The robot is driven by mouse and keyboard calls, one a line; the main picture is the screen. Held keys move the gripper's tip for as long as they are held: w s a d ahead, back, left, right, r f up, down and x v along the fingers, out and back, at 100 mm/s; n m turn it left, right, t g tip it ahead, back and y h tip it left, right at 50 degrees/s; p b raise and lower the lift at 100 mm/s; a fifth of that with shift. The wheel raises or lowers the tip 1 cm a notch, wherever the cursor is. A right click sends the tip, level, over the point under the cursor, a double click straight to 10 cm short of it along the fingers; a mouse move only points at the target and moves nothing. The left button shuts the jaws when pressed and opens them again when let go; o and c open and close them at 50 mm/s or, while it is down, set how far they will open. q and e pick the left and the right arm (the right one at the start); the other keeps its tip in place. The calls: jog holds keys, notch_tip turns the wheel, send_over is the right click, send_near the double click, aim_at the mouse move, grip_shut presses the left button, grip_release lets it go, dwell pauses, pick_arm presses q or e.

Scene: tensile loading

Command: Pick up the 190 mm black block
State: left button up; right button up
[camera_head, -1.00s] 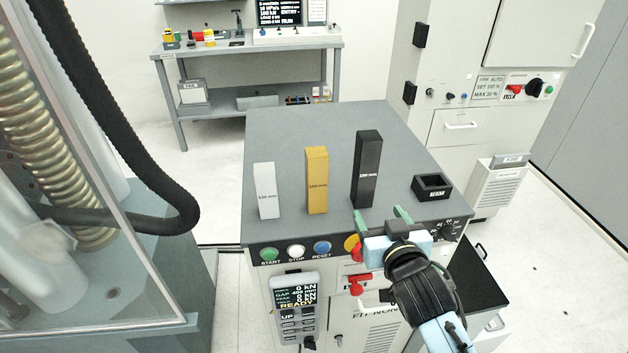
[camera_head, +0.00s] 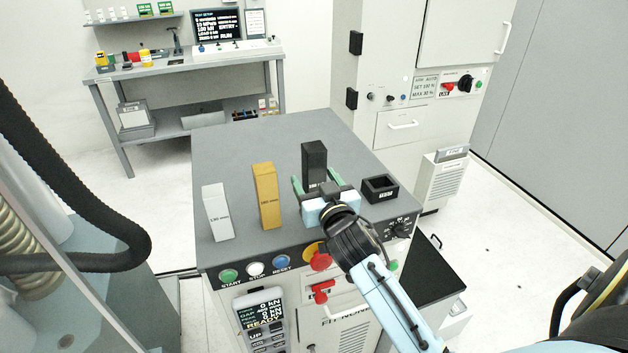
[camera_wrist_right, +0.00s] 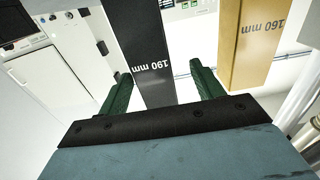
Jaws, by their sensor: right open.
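The 190 mm black block (camera_head: 314,158) stands upright on the grey machine top, its lower part hidden behind my right gripper in the head view. My right gripper (camera_head: 314,185) is open, with green fingers on either side of the block's line. In the right wrist view the black block (camera_wrist_right: 146,50) with its "190 mm" label shows between the open fingertips (camera_wrist_right: 160,80). I cannot tell whether the fingers are fully around it; a gap shows on each side. My left gripper is not in view.
A yellow block (camera_head: 267,195) and a white block (camera_head: 218,212) stand left of the black one. A small open black box (camera_head: 380,188) sits to its right. Buttons and a red knob (camera_head: 320,260) line the front panel. The rear of the grey top (camera_head: 260,135) is clear.

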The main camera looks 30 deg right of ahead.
jog(key=x, duration=0.3)
jog(key=p+x, duration=0.1)
jog(key=x, duration=0.1)
jog(key=shift+d+r, duration=0.1)
jog(key=shift+d, duration=0.25)
jog(key=shift+s, duration=0.1)
jog(key=c, duration=1.4)
jog(key=shift+r, duration=0.15)
grip_shut()
